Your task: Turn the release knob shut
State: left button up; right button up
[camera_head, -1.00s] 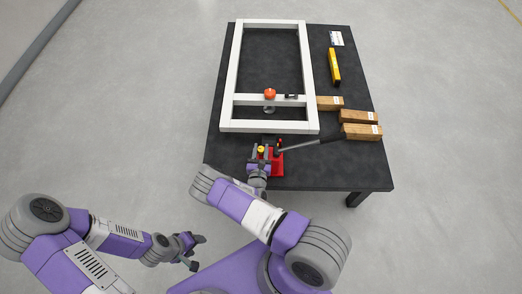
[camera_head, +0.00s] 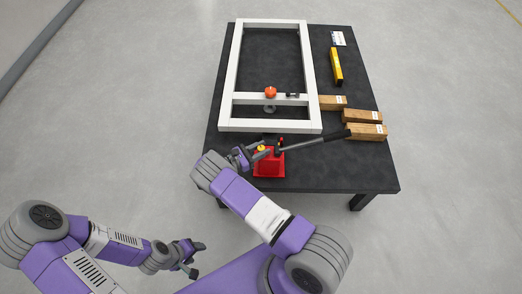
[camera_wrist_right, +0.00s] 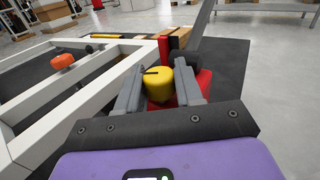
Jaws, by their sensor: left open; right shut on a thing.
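The release knob is a yellow cap (camera_wrist_right: 159,84) with a dark line on top, on a red jack (camera_head: 270,164) near the table's front edge. The knob (camera_head: 261,148) looks small in the head view. My right gripper (camera_wrist_right: 160,92) has one finger on each side of the knob and is shut on it. In the head view this gripper (camera_head: 255,154) reaches the knob from the left. My left gripper (camera_head: 196,259) is open and empty, low beside the table, over the floor.
The jack's long lever (camera_head: 316,142) slants up to the right, its dark grip near wooden blocks (camera_head: 364,131). A white frame (camera_head: 236,80) lies behind the jack, with an orange knob (camera_head: 270,92) on its crossbar. A yellow bar (camera_head: 336,66) lies at the far right.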

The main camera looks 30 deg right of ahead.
jog(key=shift+w+d+r+m+g+y, duration=0.15)
jog(key=shift+m+g+y, duration=0.1)
jog(key=shift+m+g, duration=1.1)
jog(key=shift+a+r+m+g+y, duration=0.1)
jog(key=shift+m+g+y, duration=0.15)
jog(key=shift+m+g, duration=1.05)
jog(key=shift+r+g, duration=0.1)
jog(key=shift+g, duration=0.85)
jog(key=o, duration=1)
jog(key=shift+c, duration=0.2)
jog(key=shift+n, duration=0.25)
jog(key=shift+f+y, duration=0.2)
jog(key=shift+y, duration=0.1)
